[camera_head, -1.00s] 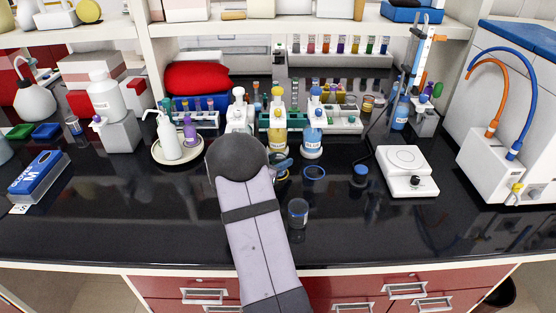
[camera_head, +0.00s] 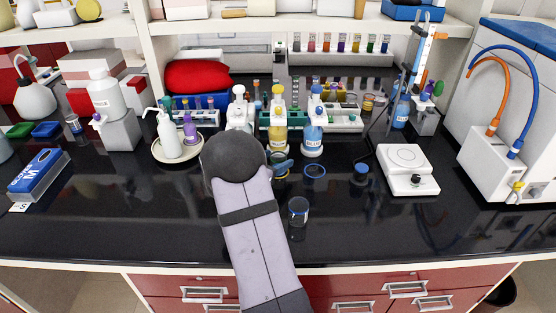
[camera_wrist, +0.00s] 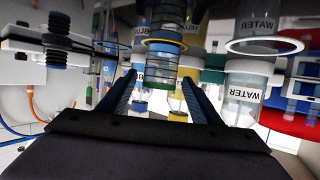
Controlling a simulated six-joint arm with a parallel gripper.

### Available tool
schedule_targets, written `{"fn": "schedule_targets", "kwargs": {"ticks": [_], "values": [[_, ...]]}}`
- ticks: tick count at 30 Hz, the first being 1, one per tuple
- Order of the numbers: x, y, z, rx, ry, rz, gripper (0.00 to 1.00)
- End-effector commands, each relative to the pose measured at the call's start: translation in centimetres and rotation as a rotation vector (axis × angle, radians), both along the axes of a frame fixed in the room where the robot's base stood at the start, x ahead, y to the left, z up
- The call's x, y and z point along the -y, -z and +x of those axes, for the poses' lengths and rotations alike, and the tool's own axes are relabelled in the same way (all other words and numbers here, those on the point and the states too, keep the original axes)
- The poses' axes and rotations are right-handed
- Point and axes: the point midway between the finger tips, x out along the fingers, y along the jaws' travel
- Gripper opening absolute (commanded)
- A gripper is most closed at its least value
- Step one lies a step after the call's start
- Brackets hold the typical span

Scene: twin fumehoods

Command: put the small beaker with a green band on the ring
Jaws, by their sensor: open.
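In the wrist view, which is upside down, a small clear beaker with a green band (camera_wrist: 160,87) stands between the spread fingers of my gripper (camera_wrist: 163,92). The fingers are open, with one on each side, and I cannot tell whether they touch the glass. A yellow ring (camera_wrist: 149,41) shows by the beaker's base, a white ring (camera_wrist: 265,47) to the right and a blue ring (camera_wrist: 98,44) to the left. In the head view the blue ring (camera_head: 315,171) lies on the black bench, right of my gripper (camera_head: 280,163). My arm hides the green-banded beaker there.
A small blue-banded beaker (camera_head: 298,212) stands right of my arm, near the front. Wash bottles, including a yellow one (camera_head: 278,122) and a blue one (camera_head: 312,127), stand behind my gripper.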

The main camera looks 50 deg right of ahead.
Motion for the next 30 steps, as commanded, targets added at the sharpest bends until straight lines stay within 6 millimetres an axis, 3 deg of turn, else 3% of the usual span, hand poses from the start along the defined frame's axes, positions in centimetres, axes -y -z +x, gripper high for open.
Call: {"fn": "schedule_targets", "kwargs": {"ticks": [15,21,30], "values": [[-7.9,-2.9,-1.5,0.000,-0.003,0.000,0.58],[-9.2,-3.3,-1.8,-0.001,-0.001,0.001,0.58],[-9.3,-3.4,-1.8,-0.001,0.001,0.000,0.58]]}}
